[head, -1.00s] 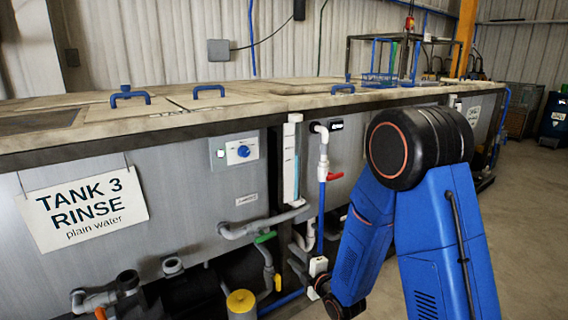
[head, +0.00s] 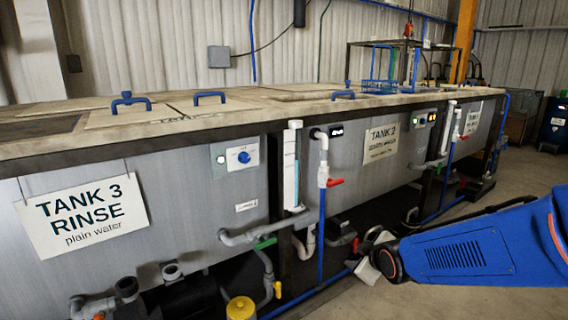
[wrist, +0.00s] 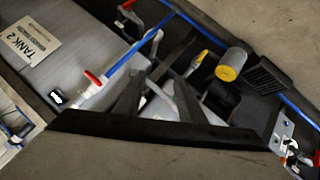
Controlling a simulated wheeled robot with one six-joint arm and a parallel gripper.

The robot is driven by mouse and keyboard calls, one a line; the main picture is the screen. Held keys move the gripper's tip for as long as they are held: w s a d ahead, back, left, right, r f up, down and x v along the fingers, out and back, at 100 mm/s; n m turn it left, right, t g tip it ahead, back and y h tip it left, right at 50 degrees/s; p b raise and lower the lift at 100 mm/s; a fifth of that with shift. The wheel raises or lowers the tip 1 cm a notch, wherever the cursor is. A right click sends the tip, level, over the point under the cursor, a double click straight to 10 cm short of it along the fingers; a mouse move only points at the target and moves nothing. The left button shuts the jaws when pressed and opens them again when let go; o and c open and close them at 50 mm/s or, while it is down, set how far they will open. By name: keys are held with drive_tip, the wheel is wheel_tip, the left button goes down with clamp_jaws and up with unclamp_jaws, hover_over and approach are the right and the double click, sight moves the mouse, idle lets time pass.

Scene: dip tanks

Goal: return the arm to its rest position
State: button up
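My arm's blue link (head: 468,255) reaches in from the right edge of the head view, low in front of the tank row. The end of my arm is near the pipes below tank 2, and the gripper is hard to make out there. In the wrist view, my gripper (wrist: 160,82) shows as two dark fingers standing apart above a dark body. Nothing is visibly held between them; pipes show in the gap behind.
Tank 3 (head: 180,215) and tank 2 (head: 355,165) stand in a row at left. Valves and pipes (head: 322,180) stick out at their front. A yellow-capped part (head: 240,307) is low in front. Open concrete floor (head: 470,305) lies at right.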

drive_tip(key=s+d+r+m+g, duration=0.1)
drive_tip(key=s+d+m, duration=0.1)
drive_tip(key=s, duration=0.7)
drive_tip(key=s+d+r+m+g+h, duration=0.1)
drive_tip(key=s+d+r+m+g, duration=0.1)
drive_tip(key=s+m, duration=0.3)
drive_tip(key=s+d+r+m+g, duration=0.2)
drive_tip(key=s+d+m, duration=0.1)
drive_tip(key=s, duration=1.1)
drive_tip(key=shift+d+r+h, duration=0.2)
drive_tip(key=shift+d+h, duration=0.1)
drive_tip(key=shift+d, duration=0.15)
drive_tip(key=shift+a, duration=0.1)
drive_tip(key=shift+c, duration=0.6)
idle(0.5)
